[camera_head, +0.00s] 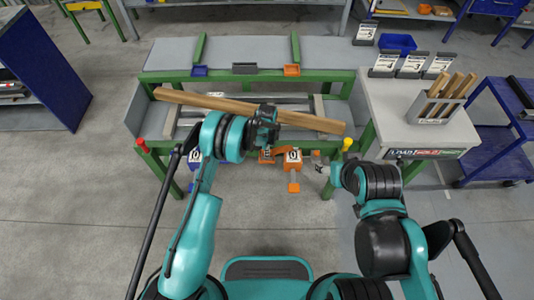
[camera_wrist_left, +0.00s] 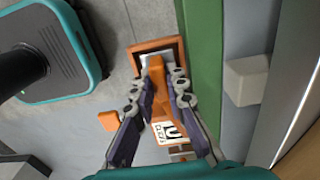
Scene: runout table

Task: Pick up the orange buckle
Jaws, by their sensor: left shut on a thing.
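The orange buckle (camera_wrist_left: 156,72) shows in the left wrist view between the fingers of my left gripper (camera_wrist_left: 158,84), which is shut on it. A square orange frame (camera_wrist_left: 180,47) surrounds a pale metal part at its far end. An orange body with a black-and-white label (camera_wrist_left: 172,131) lies just behind and below the fingers. In the head view the orange buckle (camera_head: 266,157) is at the green table's front edge, below my left wrist, which partly hides it. My right gripper (camera_head: 322,168) is small in the head view, right of the orange labelled unit (camera_head: 292,158), apart from it.
A long wooden beam (camera_head: 200,99) lies slanted across the green-framed table (camera_head: 155,78). A blue labelled unit (camera_head: 194,155) hangs at the front left. A grey side table (camera_head: 385,100) with a rack of wooden-handled tools (camera_head: 445,97) stands right, beside a blue cart (camera_head: 490,135).

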